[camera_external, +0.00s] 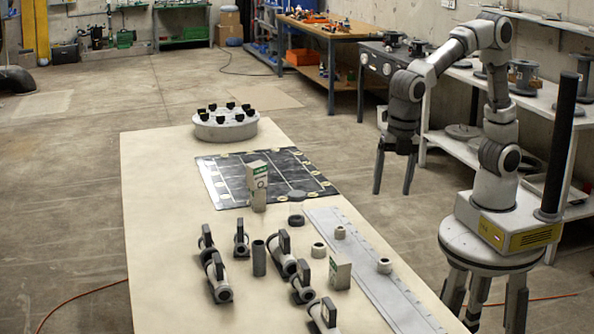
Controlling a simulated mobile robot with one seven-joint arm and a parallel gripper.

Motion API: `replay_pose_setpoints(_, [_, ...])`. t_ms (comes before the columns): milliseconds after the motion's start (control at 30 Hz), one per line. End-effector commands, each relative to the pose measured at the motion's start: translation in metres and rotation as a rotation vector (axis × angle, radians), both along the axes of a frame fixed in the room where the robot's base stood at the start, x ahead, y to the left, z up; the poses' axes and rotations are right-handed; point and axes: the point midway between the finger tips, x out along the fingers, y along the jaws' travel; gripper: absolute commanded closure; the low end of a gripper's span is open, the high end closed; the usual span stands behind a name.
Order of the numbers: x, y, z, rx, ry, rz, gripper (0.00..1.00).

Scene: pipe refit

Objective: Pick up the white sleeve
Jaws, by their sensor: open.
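Three short, pale ring-like pieces that could be the white sleeve stand near the table's right side. One pale ring (319,250) is on the table top beside the grey strip. A second pale ring (340,232) and a third pale ring (385,266) are on the strip. I cannot tell which is the white sleeve. My gripper (393,180) points down with its two fingers apart and nothing between them. In the picture it is above and right of the rings, off the table's right edge.
The long table (160,230) also bears a dark gridded mat (225,180), a round grey stand (225,131) with black pieces, two upright boxes, a dark grey cylinder (259,258) and several grey pipe fittings with black handles. A shelf (457,148) stands behind my arm.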

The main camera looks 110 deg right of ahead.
Motion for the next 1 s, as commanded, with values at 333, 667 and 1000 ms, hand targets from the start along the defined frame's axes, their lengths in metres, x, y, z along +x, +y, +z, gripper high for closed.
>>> replay_pose_setpoints(333, [0.033, 0.041, 0.002, 0.0, 0.101, 0.332, 0.23])
replay_pose_setpoints(667, [0.032, 0.041, -0.055, -0.001, 0.108, 0.347, 0.23])
replay_pose_setpoints(1000, [0.032, 0.041, -0.116, -0.001, 0.105, 0.345, 0.23])
